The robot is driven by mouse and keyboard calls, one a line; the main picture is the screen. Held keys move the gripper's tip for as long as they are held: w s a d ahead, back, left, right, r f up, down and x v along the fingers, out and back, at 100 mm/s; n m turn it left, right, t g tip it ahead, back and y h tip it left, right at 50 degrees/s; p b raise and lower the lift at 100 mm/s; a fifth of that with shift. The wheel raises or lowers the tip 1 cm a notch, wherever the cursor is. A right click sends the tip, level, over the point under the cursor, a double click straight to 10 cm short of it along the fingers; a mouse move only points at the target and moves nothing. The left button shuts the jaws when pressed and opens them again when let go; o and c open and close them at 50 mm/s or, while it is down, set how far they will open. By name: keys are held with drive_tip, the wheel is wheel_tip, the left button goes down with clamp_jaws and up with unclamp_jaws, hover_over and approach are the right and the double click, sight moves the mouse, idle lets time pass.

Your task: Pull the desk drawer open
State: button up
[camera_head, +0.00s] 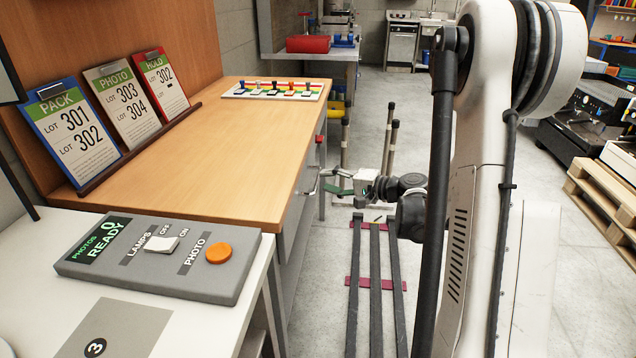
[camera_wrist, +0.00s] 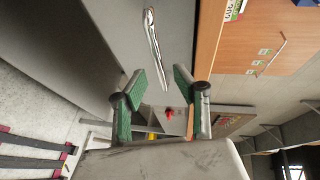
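The wooden-topped desk (camera_head: 215,135) runs along the left of the head view, with grey fronts below the top. The drawer front (camera_wrist: 178,22) is a grey panel in the wrist view. Its silver bar handle (camera_wrist: 152,45) lies just beyond my fingertips; in the head view the handle (camera_head: 312,186) is small and partly hidden by the gripper. My gripper (camera_wrist: 161,76) has green-padded fingers spread apart with nothing between them. In the head view my gripper (camera_head: 338,183) is beside the desk's right side. Whether a finger touches the handle cannot be told.
A grey control box (camera_head: 160,255) with an orange button sits on the white table in front. Lot signs (camera_head: 80,130) and a coloured peg board (camera_head: 272,90) stand on the desk. Dark rails (camera_head: 375,285) lie on the floor. A pallet (camera_head: 605,200) is at right.

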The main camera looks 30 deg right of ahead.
sight(318, 177)
drive_tip(key=shift+x, duration=2)
clamp_jaws()
